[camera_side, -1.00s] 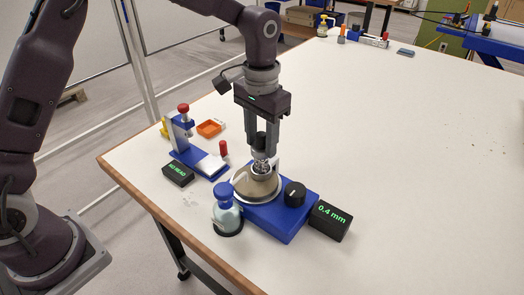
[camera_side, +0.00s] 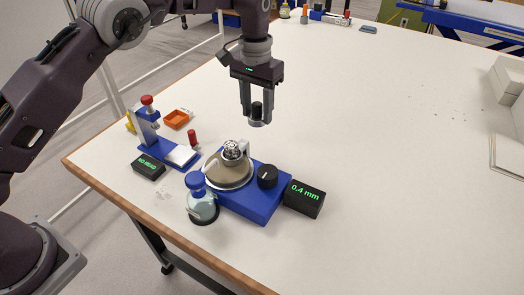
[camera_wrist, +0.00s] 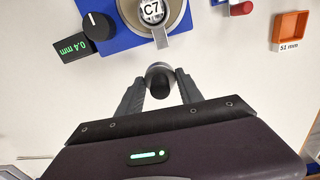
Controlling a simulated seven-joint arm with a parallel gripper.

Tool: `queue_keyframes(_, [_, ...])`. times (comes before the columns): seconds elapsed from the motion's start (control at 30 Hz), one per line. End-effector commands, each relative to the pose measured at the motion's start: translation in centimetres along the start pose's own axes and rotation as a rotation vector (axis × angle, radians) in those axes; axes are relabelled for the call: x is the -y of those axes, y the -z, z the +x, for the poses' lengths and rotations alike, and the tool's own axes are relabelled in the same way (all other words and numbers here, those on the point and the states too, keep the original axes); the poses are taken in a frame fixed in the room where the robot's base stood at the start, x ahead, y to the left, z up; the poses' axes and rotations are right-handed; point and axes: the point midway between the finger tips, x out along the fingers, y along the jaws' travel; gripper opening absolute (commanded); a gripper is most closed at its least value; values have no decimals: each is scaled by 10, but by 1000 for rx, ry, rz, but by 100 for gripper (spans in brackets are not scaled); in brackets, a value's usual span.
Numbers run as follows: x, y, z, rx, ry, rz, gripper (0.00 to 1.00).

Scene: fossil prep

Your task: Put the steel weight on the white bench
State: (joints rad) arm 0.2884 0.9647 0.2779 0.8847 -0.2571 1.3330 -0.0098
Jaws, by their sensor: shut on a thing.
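The steel weight (camera_side: 256,121) is a small steel disc with a black knob. My gripper (camera_side: 257,108) is shut on its knob and holds it upright in the air, behind the blue lapping device. In the wrist view the weight (camera_wrist: 160,88) sits between the two fingers (camera_wrist: 159,92), its knob partly covering the steel. The white bench (camera_side: 390,190) lies below, bare to the right of my gripper. A patterned piece marked C7 (camera_wrist: 152,11) stands on the device's round plate (camera_side: 228,172), apart from the weight.
The blue device (camera_side: 250,202) has a black dial (camera_side: 267,176) and a 0.4 mm display (camera_side: 304,198). A blue-capped flask (camera_side: 202,205), NO READ display (camera_side: 148,168), blue gauge stand (camera_side: 165,150) and orange tray (camera_side: 178,119) crowd the left. White blocks (camera_side: 505,85) stand far right.

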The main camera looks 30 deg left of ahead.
Motion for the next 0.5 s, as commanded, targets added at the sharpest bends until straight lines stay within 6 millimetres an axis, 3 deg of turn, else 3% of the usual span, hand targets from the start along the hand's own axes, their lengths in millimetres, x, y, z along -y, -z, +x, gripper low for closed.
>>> queue_keyframes(0.1, [-14, 16, 13, -11, 17, 45, 0])
queue_keyframes(0.2, [-20, 19, 28, -10, 21, 67, 0])
queue_keyframes(0.5, [-18, 21, 87, -12, 22, 68, 0])
